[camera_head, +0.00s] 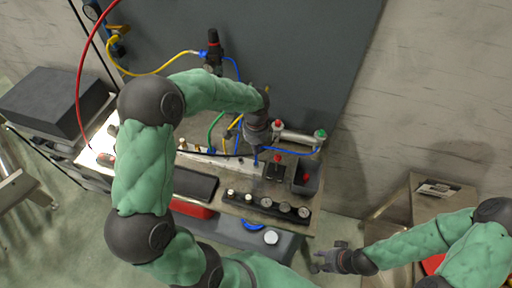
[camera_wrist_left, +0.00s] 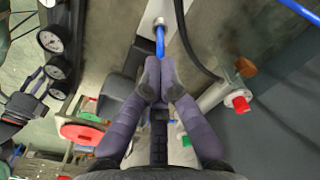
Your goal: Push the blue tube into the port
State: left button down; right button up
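A blue tube (camera_wrist_left: 160,42) shows in the left wrist view, running straight between my left fingertips and a pale fitting block (camera_wrist_left: 158,17). My left gripper (camera_wrist_left: 159,80) has its fingertips closed around the tube, a short way from the block. Whether the tube's end sits inside the opening in the block is too small to tell. In the head view my left gripper (camera_head: 258,147) points down over the bench, with a bit of blue just below it. My right gripper (camera_head: 320,262) is low at the right, off the bench's front corner; its fingers are too small to read.
Several round gauges (camera_head: 284,206) line the bench's front edge. A metal cylinder (camera_head: 300,136) with red and green caps lies right of my left gripper. Black boxes (camera_head: 305,179) stand below it. A black hose (camera_wrist_left: 181,30) runs close beside the blue tube. A grey panel (camera_head: 300,50) rises behind.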

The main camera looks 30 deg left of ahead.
pick_arm(q)
jog(key=shift+r+p, duration=1.1)
jog(key=shift+r, duration=0.5)
notch_tip(320, 180, up, 12)
jog(key=shift+f, duration=0.15)
